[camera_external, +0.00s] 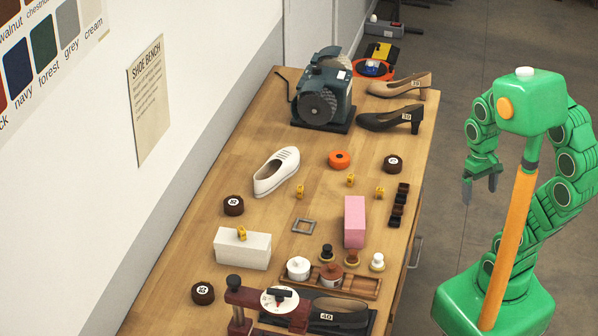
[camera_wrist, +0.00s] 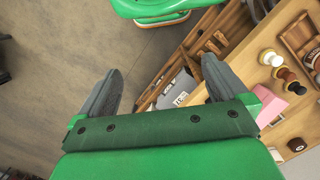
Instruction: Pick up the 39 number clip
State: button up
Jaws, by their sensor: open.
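Several small yellow clips lie on the wooden bench (camera_external: 185,240) in the external view: a left clip (camera_external: 300,191), a middle clip (camera_external: 351,179) and a right clip (camera_external: 380,192). Another yellow clip (camera_external: 241,233) sits on top of a white box (camera_external: 243,252). Their numbers are too small to read, so I cannot tell which is 39. My gripper (camera_external: 481,186) is open and empty, off the right side of the bench above the floor. Its two spread fingers (camera_wrist: 161,66) show in the wrist view with nothing between them; no clip is discernible there.
A grinder (camera_external: 322,95) and heeled shoes (camera_external: 390,120) are at the back. A wooden tray (camera_external: 365,287) with jars is at the front.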

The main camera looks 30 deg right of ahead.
jog(key=shift+s+f, duration=0.1)
jog(key=shift+s, duration=0.3)
jog(key=c, duration=1)
jog(key=shift+o, duration=0.2)
